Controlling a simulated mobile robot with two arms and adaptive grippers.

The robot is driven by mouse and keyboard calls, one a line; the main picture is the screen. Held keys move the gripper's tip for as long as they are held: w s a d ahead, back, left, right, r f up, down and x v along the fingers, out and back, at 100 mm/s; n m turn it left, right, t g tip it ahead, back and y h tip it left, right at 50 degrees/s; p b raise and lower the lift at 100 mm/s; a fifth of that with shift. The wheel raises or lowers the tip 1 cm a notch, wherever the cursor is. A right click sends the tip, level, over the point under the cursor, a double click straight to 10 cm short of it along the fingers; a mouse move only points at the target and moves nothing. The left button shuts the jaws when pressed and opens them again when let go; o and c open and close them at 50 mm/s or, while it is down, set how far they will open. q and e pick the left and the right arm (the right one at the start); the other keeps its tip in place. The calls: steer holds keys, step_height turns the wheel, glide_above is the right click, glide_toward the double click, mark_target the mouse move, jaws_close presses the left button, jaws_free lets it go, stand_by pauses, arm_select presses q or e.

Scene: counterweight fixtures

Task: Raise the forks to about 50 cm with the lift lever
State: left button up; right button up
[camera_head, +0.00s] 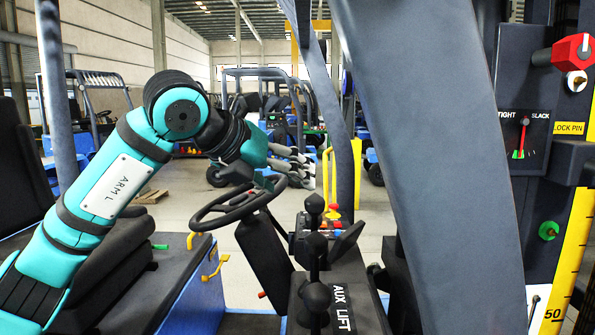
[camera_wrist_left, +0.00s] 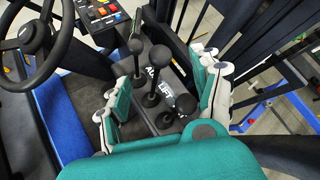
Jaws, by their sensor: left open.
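Several black ball-topped levers stand in a row on the dark console (camera_head: 355,284). The nearest lever knob (camera_head: 316,296) is beside a white-lettered AUX LIFT label (camera_head: 343,308); the wrist view shows knobs too, one at the near end (camera_wrist_left: 187,103). Which lever LIFT marks is not certain. My left gripper (camera_head: 296,166) is open and empty, above and behind the levers in the head view. In the left wrist view its fingers (camera_wrist_left: 158,84) spread on either side of the levers, touching none clearly. A yellow height scale (camera_head: 574,250) reads 50 low down. The forks are not seen.
A steering wheel (camera_head: 237,200) stands left of the levers. A thick dark pillar (camera_head: 430,130) rises right of them. A panel marked TIGHT and SLACK (camera_head: 522,125) and a red knob (camera_head: 570,49) are at right. Other forklifts (camera_head: 270,95) stand behind.

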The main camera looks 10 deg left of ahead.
mark_target(310, 200)
arm_select(q)
steer(key=x, duration=0.8)
steer(key=shift+d+f, duration=0.25)
steer(key=shift+f, duration=0.2)
steer(key=shift+w+f, duration=0.15)
steer(key=shift+w, duration=0.05)
steer(key=shift+s+a, duration=0.15)
steer(key=shift+w+d+f, duration=0.1)
steer(key=shift+w+d, duration=0.1)
steer(key=shift+w, duration=0.05)
steer(key=shift+c, duration=1.1)
steer(key=shift+s+a, duration=0.1)
steer(key=c, duration=0.7)
arm_select(e)
steer(key=shift+s+a+f, duration=0.1)
steer(key=shift+s, duration=0.2)
